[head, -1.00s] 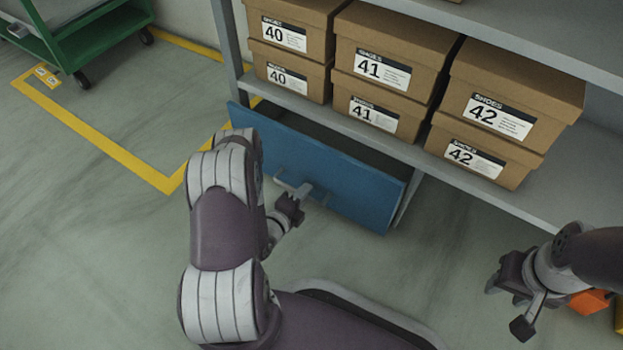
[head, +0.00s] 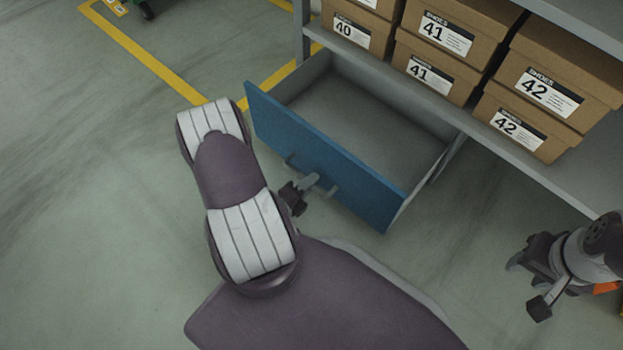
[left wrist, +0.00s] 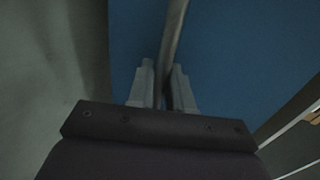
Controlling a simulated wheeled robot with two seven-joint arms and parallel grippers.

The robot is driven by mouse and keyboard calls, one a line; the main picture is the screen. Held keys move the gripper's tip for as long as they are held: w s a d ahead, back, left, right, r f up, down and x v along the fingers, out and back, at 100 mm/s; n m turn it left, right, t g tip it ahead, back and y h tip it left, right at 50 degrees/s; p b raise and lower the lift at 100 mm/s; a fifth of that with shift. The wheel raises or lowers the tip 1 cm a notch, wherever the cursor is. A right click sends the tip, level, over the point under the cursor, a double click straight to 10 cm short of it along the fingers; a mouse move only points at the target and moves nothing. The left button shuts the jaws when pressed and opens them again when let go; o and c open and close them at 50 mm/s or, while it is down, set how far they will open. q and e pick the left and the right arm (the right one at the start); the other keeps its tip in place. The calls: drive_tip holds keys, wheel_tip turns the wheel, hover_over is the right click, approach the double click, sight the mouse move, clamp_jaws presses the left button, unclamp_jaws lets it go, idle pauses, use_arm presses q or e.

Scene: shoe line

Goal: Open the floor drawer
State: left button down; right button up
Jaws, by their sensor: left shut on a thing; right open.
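The floor drawer has a blue front (head: 345,168) and stands pulled out from under the shelf, with its grey inside (head: 365,110) showing empty. A grey bar handle (head: 330,192) is fixed on the blue front. My left gripper (head: 310,183) is shut on this handle. In the left wrist view, the handle bar (left wrist: 173,50) runs between the two fingers of my left gripper (left wrist: 163,88), in front of the blue panel (left wrist: 235,50). My right gripper (head: 524,284) is open and empty above the floor at the lower right, apart from the drawer.
Brown shoe boxes (head: 433,68) labelled 40, 41 and 42 stand on the grey shelf (head: 470,128) above the drawer. Yellow floor lines (head: 160,65) run at the upper left. An orange thing (head: 606,288) shows partly behind my right arm. The floor at the left is clear.

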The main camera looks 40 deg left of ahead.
use_arm(q)
drive_tip(key=c, duration=1.2)
unclamp_jaws()
drive_tip(key=shift+s+a+r, duration=0.1)
drive_tip(key=shift+s, duration=0.1)
drive_tip(key=p+v, duration=0.5)
drive_tip(key=v, duration=0.7)
drive_tip(key=shift+s, duration=0.15)
